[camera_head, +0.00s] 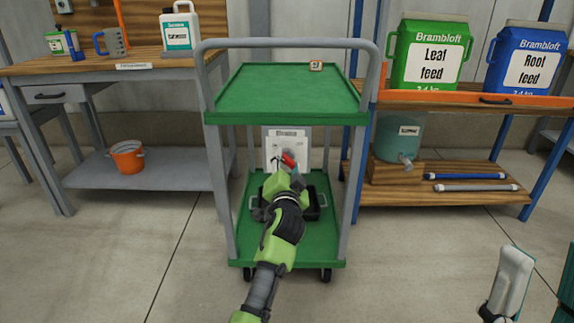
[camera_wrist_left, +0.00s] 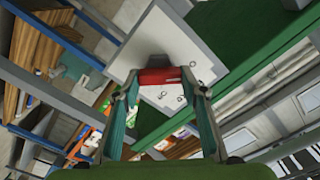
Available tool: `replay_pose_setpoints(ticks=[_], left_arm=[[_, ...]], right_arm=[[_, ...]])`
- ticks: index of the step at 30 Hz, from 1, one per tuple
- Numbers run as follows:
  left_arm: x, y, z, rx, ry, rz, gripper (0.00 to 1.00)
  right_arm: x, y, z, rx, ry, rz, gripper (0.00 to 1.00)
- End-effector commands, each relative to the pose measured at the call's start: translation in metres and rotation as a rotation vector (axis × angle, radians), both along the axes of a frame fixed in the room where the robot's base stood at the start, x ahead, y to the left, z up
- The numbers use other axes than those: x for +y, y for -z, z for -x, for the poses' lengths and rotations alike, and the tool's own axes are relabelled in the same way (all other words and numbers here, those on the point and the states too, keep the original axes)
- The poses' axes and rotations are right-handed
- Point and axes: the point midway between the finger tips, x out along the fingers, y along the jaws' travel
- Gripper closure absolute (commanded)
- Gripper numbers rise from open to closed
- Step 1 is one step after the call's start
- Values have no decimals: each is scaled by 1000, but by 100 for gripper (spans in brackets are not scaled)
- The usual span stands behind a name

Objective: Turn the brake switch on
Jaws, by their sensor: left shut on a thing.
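The brake switch shows as a red handle (camera_head: 288,161) on a white plate (camera_head: 272,142) inside the green trolley, below its top shelf. My left gripper (camera_head: 286,168) reaches in from the front and covers part of the handle and plate. In the left wrist view the red handle (camera_wrist_left: 158,76) sits between the two fingertips, and they are shut on it. The white panel (camera_wrist_left: 200,50) lies behind it, with a dark block above the handle. The writing on the plate is too small to read surely. My right gripper (camera_head: 538,262) is at the lower right edge, partly cut off, fingers apart and empty.
The trolley's green top (camera_head: 285,90) carries only a small sign (camera_head: 316,66). A wooden bench (camera_head: 110,68) stands left, with an orange bucket (camera_head: 127,157) below. A shelf rack (camera_head: 470,98) with feed containers stands right. The floor in front is clear.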

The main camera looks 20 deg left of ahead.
Motion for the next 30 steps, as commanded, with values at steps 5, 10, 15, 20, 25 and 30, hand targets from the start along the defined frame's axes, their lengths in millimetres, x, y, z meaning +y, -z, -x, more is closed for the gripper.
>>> replay_pose_setpoints(ticks=[5, 10, 15, 20, 25, 30], left_arm=[[0, 2, 0, 2, 0, 9, 82], [0, 2, 0, 2, 0, 9, 82], [0, 2, 0, 1, -1, 8, 44], [0, 1, 0, 0, 1, 6, 44], [0, -4, 0, -2, -1, 6, 44], [0, -30, 0, -6, 1, 3, 44]], right_arm=[[0, 0, 1, -4, 0, -1, 60], [0, 0, 1, -3, 0, -1, 60], [0, 0, 1, -2, 0, -1, 60], [0, 0, 0, -2, 0, -1, 60], [0, 0, 0, -2, -1, -2, 60], [0, 0, 0, -3, -1, -1, 60]])
